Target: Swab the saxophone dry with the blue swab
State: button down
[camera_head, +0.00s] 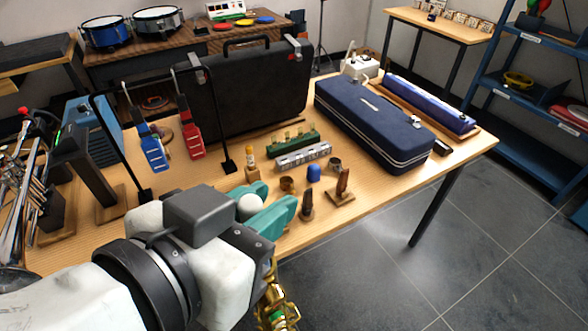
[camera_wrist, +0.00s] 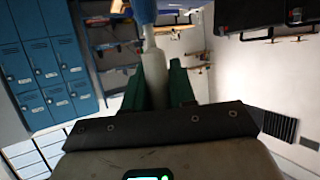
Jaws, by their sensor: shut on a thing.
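My gripper (camera_head: 276,194) has teal fingers and reaches over the front of the wooden table in the head view. It is shut on a pale shaft, whose rounded white end (camera_head: 250,207) shows between the fingers. In the wrist view the fingers (camera_wrist: 158,75) close around this shaft, and a blue part (camera_wrist: 144,12) beyond it looks like the blue swab. The swab's far end is cut off by the frame. The gold saxophone (camera_head: 277,306) shows in part beside my arm at the bottom of the head view. Most of it is hidden or out of frame.
A wooden table (camera_head: 235,214) holds a black case (camera_head: 240,92), a navy case (camera_head: 372,122) and a stand with blue (camera_head: 153,155) and red (camera_head: 192,145) straps. Small parts, including a blue cap (camera_head: 314,173), lie just beyond my gripper. Floor is clear at right.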

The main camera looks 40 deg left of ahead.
dwell(0.5)
notch_tip(320, 180, up, 10)
jog(key=p, duration=0.8)
jog(key=shift+f+p, duration=0.15)
jog(key=shift+p, duration=0.15)
dwell(0.5)
notch_tip(320, 180, up, 12)
jog(key=p, duration=1)
dwell(0.5)
dwell(0.3)
